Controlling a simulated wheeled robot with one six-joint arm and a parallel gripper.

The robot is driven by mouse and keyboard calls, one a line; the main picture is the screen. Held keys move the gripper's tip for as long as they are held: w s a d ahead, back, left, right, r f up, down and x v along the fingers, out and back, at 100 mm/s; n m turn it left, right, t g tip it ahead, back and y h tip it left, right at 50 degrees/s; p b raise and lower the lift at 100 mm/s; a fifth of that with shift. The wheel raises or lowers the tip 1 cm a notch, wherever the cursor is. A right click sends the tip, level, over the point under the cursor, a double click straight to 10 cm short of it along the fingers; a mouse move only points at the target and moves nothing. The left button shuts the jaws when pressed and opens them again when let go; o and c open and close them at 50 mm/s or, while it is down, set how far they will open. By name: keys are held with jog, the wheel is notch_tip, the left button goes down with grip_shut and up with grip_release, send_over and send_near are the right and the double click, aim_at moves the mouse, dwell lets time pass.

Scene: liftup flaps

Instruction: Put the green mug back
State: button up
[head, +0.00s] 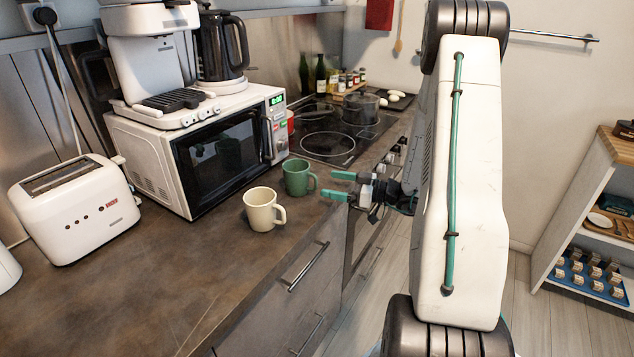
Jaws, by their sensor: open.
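The green mug (297,177) stands upright on the brown counter, close to the front right corner of the microwave. Its handle points right, toward my gripper. My gripper (334,184) is open, with its green-tipped fingers pointing left just right of the mug's handle. I cannot tell whether a finger touches the handle. A cream mug (260,210) stands upright on the counter, nearer to me and left of the green mug, with its handle to the right.
The white microwave (157,163) is behind the mugs and carries a coffee machine (147,52) and a kettle (222,50). A toaster (74,209) stands at left. The cooktop (328,146) with a pot (361,108) lies farther back. The front counter (150,290) is clear.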

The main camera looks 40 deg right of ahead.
jog(key=shift+v, duration=1.35)
jog(key=shift+a, duration=0.1)
